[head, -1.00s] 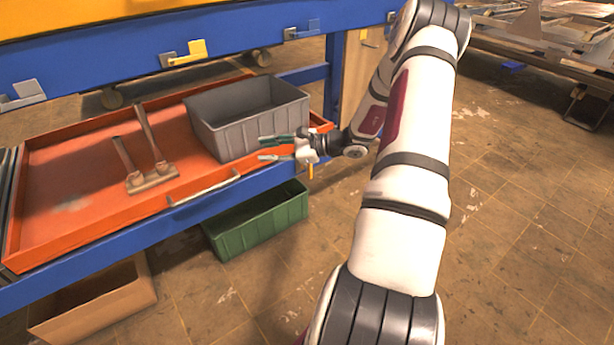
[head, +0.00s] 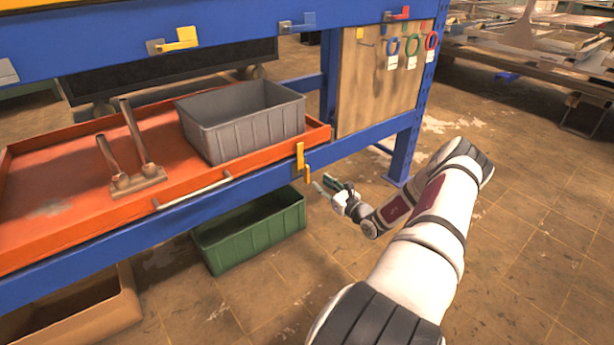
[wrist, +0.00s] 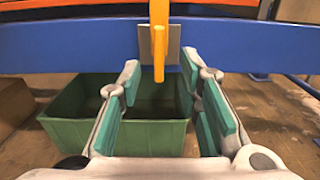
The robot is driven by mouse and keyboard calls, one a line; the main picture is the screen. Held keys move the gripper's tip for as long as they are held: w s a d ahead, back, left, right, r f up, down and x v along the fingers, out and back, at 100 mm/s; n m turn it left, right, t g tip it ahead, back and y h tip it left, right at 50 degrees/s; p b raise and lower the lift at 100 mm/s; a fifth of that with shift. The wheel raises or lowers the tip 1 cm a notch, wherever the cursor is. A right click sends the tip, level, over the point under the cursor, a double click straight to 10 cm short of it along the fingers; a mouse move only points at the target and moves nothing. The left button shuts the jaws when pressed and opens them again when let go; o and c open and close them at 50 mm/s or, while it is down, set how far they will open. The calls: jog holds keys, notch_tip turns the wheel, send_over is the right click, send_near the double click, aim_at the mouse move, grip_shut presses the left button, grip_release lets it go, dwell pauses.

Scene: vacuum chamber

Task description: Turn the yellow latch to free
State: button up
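A yellow latch (head: 300,160) is mounted on the lower blue beam at the right front corner of the orange tray (head: 50,221). It stands upright, its upper part against the tray's front wall and its handle hanging down. In the wrist view the latch (wrist: 159,45) is ahead at top centre, on a grey plate. My gripper (head: 330,185) is just right of and below the latch in the head view. In the wrist view my gripper (wrist: 160,70) is open and empty, its green-padded fingers on either side of the latch's lower end. I cannot tell whether it touches.
Another yellow latch (head: 180,40) and a red latch (head: 397,14) sit on the upper beam. A grey crate (head: 250,130) and a metal bracket (head: 138,183) are in the tray. A green bin (head: 255,241) stands below.

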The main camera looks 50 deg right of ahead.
aim_at(308, 173)
jog(key=b+x, duration=0.3)
jog(key=x, duration=0.6)
jog(key=shift+w, duration=0.25)
grip_shut()
